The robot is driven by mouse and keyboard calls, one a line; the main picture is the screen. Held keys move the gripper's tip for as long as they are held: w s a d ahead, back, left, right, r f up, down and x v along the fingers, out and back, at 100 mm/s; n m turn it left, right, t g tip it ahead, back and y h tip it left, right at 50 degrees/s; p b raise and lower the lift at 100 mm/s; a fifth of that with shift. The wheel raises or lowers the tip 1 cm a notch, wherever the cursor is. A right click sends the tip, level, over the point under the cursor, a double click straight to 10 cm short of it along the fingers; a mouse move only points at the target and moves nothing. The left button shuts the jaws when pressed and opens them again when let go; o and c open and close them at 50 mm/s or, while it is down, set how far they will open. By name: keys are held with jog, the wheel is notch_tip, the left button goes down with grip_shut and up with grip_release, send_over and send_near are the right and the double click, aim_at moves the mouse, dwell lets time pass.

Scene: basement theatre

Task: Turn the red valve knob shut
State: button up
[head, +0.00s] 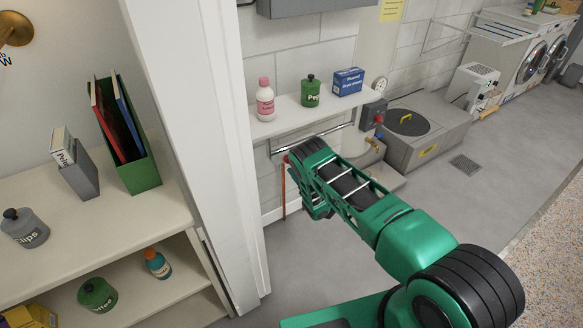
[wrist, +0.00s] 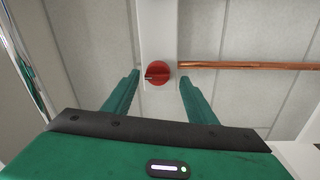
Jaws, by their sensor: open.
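The red valve knob (wrist: 157,73) shows in the wrist view, round and mounted on a pale vertical strip on the wall. A small mark on its face points left. My gripper (wrist: 158,78) is open, with one green finger on each side of the knob and visible gaps between. I cannot tell how far the fingertips are from it in depth. A copper pipe (wrist: 250,66) runs to the right from beside the knob. In the head view my arm reaches to the wall below the shelf and hides most of the gripper.
A wall shelf (head: 290,122) above my arm holds a pink-capped bottle (head: 265,101), a green jar (head: 310,92) and a blue box (head: 348,82). A chrome rail (head: 312,138) runs below it. A white post (head: 205,130) stands left. The floor right of my arm is open.

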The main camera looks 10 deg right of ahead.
jog(key=v, duration=0.9)
jog(key=shift+f, duration=0.2)
jog(key=shift+a, duration=0.1)
